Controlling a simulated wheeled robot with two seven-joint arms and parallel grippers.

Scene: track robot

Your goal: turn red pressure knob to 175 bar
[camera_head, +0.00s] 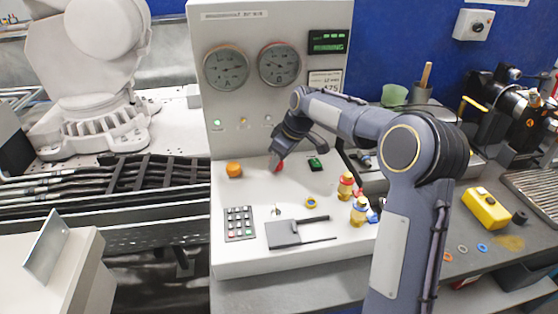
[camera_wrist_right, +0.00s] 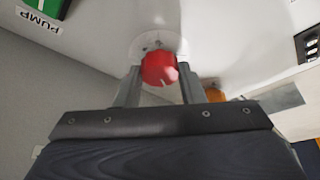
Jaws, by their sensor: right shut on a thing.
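The red pressure knob (camera_wrist_right: 159,69) sits on a round pale dial plate (camera_wrist_right: 142,45) on the control panel. In the right wrist view it lies between the two fingers of my right gripper (camera_wrist_right: 157,84), which is shut on it. In the head view the red knob (camera_head: 277,166) is partly covered by my right gripper (camera_head: 278,160). Two round gauges (camera_head: 226,67) (camera_head: 279,64) are on the upright panel above, their readings too small to tell. A target card (camera_head: 325,82) reads 175, partly hidden by my arm. My left gripper is out of view.
An orange knob (camera_head: 234,169) is left of the red knob, and a green switch (camera_head: 315,163) is to its right. A yellow box (camera_head: 486,209) lies on the right bench.

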